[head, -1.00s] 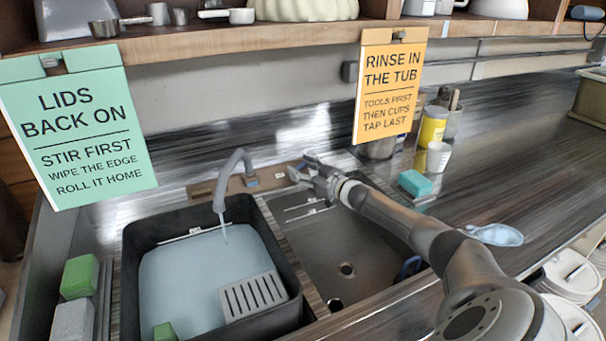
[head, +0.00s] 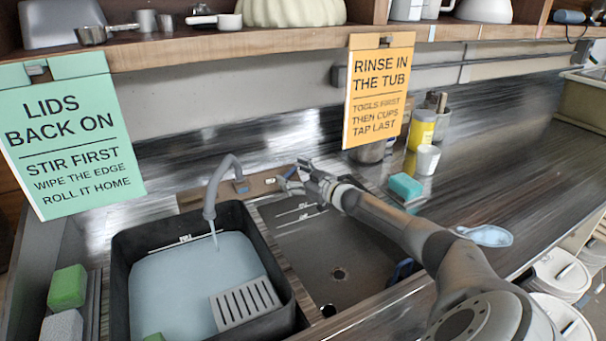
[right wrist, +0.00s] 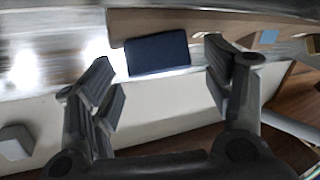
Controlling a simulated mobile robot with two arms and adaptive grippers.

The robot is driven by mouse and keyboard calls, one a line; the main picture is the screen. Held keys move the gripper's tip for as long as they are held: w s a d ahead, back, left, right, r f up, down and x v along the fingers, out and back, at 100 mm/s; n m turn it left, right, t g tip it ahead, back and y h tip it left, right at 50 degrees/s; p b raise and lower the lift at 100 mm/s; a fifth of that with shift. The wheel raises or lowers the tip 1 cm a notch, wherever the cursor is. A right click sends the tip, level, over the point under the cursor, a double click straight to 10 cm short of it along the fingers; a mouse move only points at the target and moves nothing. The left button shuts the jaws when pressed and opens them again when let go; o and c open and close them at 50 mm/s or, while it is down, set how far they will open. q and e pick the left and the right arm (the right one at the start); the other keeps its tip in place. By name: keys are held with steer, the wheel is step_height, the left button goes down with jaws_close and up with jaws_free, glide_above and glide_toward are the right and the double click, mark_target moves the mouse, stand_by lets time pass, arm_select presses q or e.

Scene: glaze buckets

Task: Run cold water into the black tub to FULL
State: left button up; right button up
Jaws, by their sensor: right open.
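The black tub (head: 120,274) stands in the left part of the sink, with pale blue water (head: 178,285) in it. A thin stream runs into it from the grey tap (head: 212,192). A white line with a small label (head: 184,240) marks the tub's back inner wall, close above the water; the label is too small to read. My right gripper (head: 292,178) is open and empty, right of the tap at the sink's back edge. In the right wrist view a dark blue block (right wrist: 157,53) shows between its spread fingers (right wrist: 160,90), apart from both. My left gripper is out of view.
A slotted grey plate (head: 245,302) sits in the tub's front right. The right basin (head: 340,250) is empty. A teal sponge (head: 405,186), white cup (head: 427,159) and yellow container (head: 421,130) stand to the right. Hanging signs (head: 378,95) and a shelf (head: 270,43) are above.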

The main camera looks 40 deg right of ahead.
steer(key=s, duration=1.1)
steer(key=shift+s+d+r, duration=0.25)
steer(key=shift+s+r, duration=0.05)
steer(key=shift+s, duration=0.1)
stand_by(1.2)
steer(key=shift+t, duration=0.3)
steer(key=shift+w+a+f+b, duration=0.15)
steer(key=shift+w+b, duration=0.95)
steer(key=shift+w, duration=0.9)
steer(key=shift+w+f+b, duration=0.1)
steer(key=shift+w+b, duration=0.95)
steer(key=shift+w, duration=0.9)
steer(key=shift+w+a+f+b, duration=0.15)
steer(key=shift+w+b, duration=0.95)
steer(key=shift+w, duration=0.9)
